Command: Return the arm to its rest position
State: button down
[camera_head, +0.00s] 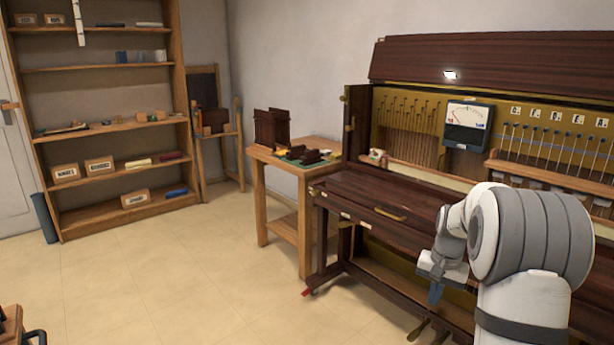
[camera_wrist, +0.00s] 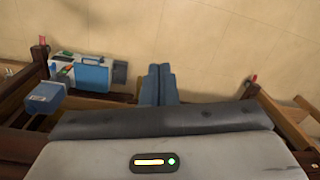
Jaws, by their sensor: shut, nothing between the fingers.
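My arm (camera_head: 530,250), white with grey bands, is folded in front of the piano at the right of the head view. My gripper (camera_head: 436,292) hangs from its end, pointing down, with blue fingers together and nothing visible between them. In the wrist view, my gripper (camera_wrist: 159,84) shows as two blue-grey fingers side by side, shut, above the floor. The upright piano (camera_head: 400,205) is dark wood, with its inner works exposed. My gripper appears in front of the piano's lower front; whether it touches anything cannot be told.
A wooden side table (camera_head: 304,166) with dark parts stands left of the piano. A meter (camera_head: 467,125) sits on the piano's works. Shelves (camera_head: 105,65) stand at the far left. The floor (camera_head: 180,275) between is clear. The wrist view shows a blue box (camera_wrist: 92,78) at left.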

jog(key=s+a+r+n+p, duration=0.2)
jog(key=s+a+r+p, duration=0.45)
jog(key=r, duration=0.65)
jog(key=s+a+r+n+p, duration=0.1)
jog(key=s+a+r+p, duration=0.2)
jog(key=s, duration=0.4)
jog(key=s+a+r+n+t+p, duration=0.1)
jog(key=s+a+r+n+p, duration=0.1)
jog(key=s, duration=0.5)
jog(key=s+a+r+n+t+p, duration=0.1)
jog(key=s+a+r+p, duration=0.3)
jog(key=s+r, duration=0.2)
jog(key=shift+s+a+r+h+p, duration=0.25)
jog(key=shift+s+a+h+p, duration=0.05)
jog(key=shift+s, duration=0.35)
